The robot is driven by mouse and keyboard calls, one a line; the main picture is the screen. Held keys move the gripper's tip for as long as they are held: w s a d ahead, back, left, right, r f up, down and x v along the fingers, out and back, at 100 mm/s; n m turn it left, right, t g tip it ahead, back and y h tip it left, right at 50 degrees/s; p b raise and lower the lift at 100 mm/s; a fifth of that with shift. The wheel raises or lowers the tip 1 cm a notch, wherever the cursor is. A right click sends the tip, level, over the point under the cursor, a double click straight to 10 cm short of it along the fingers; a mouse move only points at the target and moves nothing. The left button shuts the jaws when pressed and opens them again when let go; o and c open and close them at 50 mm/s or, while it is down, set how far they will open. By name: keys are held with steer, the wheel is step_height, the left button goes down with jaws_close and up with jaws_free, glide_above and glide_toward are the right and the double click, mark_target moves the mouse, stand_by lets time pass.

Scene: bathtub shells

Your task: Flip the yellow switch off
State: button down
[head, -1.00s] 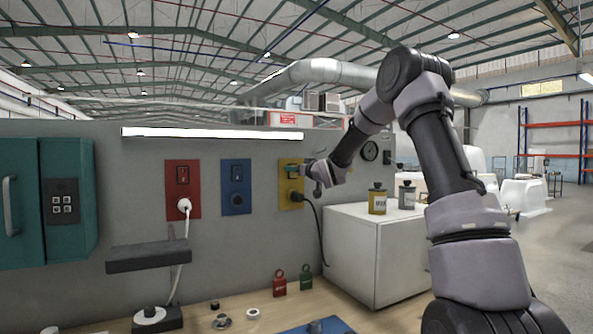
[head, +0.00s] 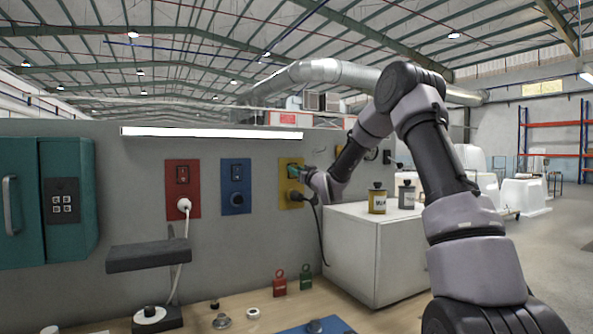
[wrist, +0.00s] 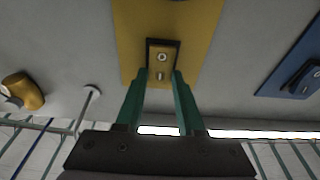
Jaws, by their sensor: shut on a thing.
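The yellow switch plate (head: 284,184) is on the grey wall, right of the blue and red plates. In the wrist view the same yellow plate (wrist: 205,35) fills the top centre, with its dark-framed switch (wrist: 161,57) in the middle. My gripper (wrist: 160,76) has its two green fingers on either side of the switch's lower edge in that view, shut on it. In the head view my gripper (head: 299,172) reaches the plate from the right and hides most of the switch. A black plug (head: 295,196) with a cable sits lower on the plate.
Blue plate (head: 236,187) and red plate (head: 182,175) with a white plug are to the left. A light bar (head: 215,133) runs above. A white cabinet (head: 355,250) with two bottles stands below right. A dark shelf (head: 148,257) juts out at left.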

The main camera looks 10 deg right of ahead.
steer(key=shift+f+t, duration=0.15)
steer(key=shift+t, duration=0.35)
steer(key=c, duration=0.5)
jaws_free()
steer(key=v, duration=1.1)
